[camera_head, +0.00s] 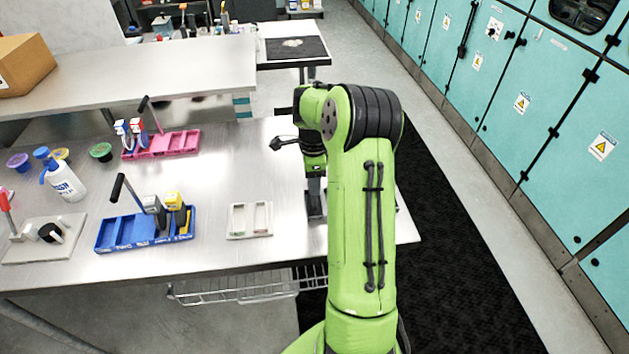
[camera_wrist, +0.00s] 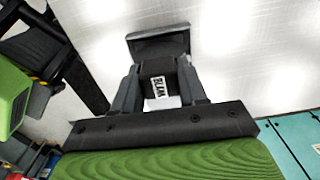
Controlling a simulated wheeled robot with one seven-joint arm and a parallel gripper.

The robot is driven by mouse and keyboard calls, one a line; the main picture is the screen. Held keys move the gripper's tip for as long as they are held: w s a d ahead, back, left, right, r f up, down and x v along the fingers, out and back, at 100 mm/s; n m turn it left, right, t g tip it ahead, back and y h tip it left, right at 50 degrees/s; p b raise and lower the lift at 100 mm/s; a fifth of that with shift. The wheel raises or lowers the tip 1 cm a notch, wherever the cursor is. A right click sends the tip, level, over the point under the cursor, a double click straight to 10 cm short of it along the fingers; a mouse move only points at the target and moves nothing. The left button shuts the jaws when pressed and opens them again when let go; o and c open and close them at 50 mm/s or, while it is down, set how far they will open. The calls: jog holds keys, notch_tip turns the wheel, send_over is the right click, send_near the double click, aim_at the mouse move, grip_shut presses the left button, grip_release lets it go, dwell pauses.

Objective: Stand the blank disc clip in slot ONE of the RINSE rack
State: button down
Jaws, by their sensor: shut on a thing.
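My gripper (camera_wrist: 158,78) is shut on the blank disc clip (camera_wrist: 158,88), a dark piece with a white label partly reading "BLANK" in the wrist view. In the head view my gripper (camera_head: 315,190) points down over the steel table, right of the white two-slot tray; my arm hides part of it and the clip is hard to make out there. A blue rack (camera_head: 125,236) holds grey and yellow-topped clips and has a black upright handle. A pink rack (camera_head: 165,147) behind it holds red and blue clips. I cannot read which rack is RINSE.
The white tray (camera_head: 250,232) lies between the blue rack and my gripper. A white spray bottle (camera_head: 66,184), coloured bowls (camera_head: 101,152) and a board with a red-handled clamp (camera_head: 48,240) are at the left. A raised steel shelf (camera_head: 150,78) runs behind. Bare steel shows around the tray.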

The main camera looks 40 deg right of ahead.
jog(key=c, duration=0.6)
grip_release()
jog(key=shift+f, duration=0.1)
jog(key=a+r+n+h+p, duration=0.1)
jog(key=a+r+n, duration=0.15)
jog(key=r, duration=0.55)
jog(key=a+r+n+p, duration=0.1)
jog(key=a+r+n, duration=0.15)
jog(key=r, duration=0.65)
jog(key=s+a+r+n+t+h, duration=0.1)
jog(key=s+a+r+n, duration=0.15)
jog(key=a, duration=0.25)
jog(key=s+a+r+n+t, duration=0.1)
jog(key=s+a+r+n, duration=0.1)
jog(key=s+a+n, duration=0.15)
jog(key=s+a+f+n+t+y, duration=0.2)
jog(key=s+a+n+t, duration=0.1)
jog(key=s+a+n, duration=0.9)
jog(key=shift+s+a+f+n+t, duration=0.3)
jog(key=shift+s+a+n, duration=0.1)
jog(key=shift+s+n, duration=0.65)
